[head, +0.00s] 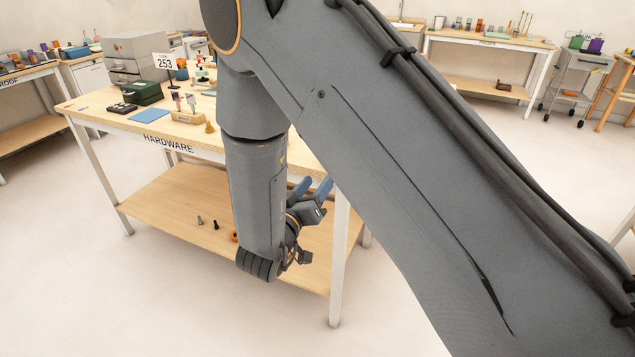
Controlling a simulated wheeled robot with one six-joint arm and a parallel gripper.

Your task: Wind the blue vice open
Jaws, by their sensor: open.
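I cannot make out the blue vice for certain. A small blue object (77,52) stands on a bench at the far left, too small to tell what it is. My gripper (313,188) hangs in front of the right part of the HARDWARE table (100,121), below its top, with its blue-tipped fingers pointing up and away. It is open, with nothing seen between the fingers. My arm hides the right part of the table top.
The HARDWARE table bears a dark green box (142,93), a blue mat (157,116), a wooden block (187,118) and a grey drawer cabinet (135,48). Small parts lie on its lower shelf (165,205). Other benches line the walls. The floor (90,270) at front left is clear.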

